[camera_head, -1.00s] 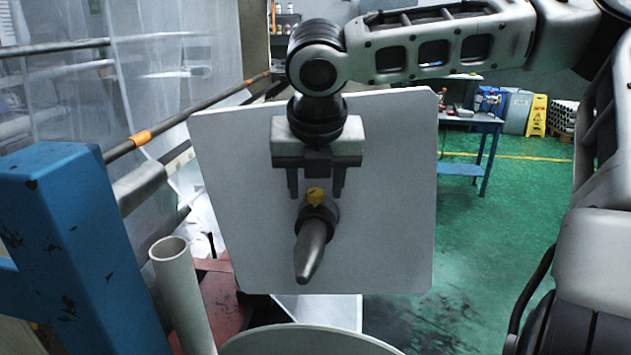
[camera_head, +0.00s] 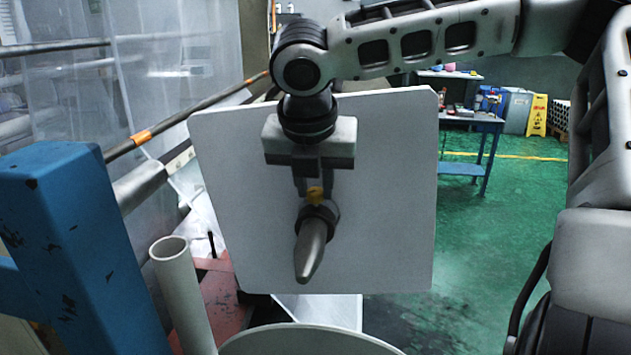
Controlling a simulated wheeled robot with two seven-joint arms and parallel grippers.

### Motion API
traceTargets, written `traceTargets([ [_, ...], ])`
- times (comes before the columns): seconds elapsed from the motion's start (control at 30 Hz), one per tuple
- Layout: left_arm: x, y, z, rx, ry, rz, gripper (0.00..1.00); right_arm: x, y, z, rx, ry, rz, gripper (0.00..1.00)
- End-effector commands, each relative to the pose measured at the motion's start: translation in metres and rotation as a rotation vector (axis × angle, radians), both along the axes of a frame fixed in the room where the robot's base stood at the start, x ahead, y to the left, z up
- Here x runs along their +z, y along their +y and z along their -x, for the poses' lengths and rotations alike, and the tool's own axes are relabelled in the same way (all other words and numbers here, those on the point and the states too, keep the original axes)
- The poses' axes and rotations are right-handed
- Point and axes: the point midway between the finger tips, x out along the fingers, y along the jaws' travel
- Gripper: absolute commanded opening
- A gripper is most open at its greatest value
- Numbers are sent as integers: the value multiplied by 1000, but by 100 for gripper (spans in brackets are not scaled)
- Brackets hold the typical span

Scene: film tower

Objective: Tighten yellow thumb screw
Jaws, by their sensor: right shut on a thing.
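The yellow thumb screw (camera_head: 315,194) sits on top of a dark collar (camera_head: 327,212) on the white panel (camera_head: 390,200). A grey tapered spout (camera_head: 311,250) points down and toward me from the collar. My right gripper (camera_head: 315,188) comes down from above, and its two fingers are shut on the thumb screw, one on each side. The fingers partly cover the screw. My left gripper is not in view.
A blue post (camera_head: 75,240) stands at the left, with a pale upright tube (camera_head: 182,290) beside it. A round pale rim (camera_head: 310,342) lies below the panel. A blue table (camera_head: 475,125) and yellow sign (camera_head: 537,114) stand far back right, with open green floor.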

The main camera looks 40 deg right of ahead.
Motion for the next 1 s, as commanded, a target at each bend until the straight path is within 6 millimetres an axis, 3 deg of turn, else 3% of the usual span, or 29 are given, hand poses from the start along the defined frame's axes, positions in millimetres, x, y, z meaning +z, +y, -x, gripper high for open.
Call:
traceTargets([
  [0.6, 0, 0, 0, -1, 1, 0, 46, 0, 2, -5, -571, -2, 3, 1],
  [1.0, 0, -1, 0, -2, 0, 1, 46, 1, 2, -8, -822, -4, 2, 1],
])
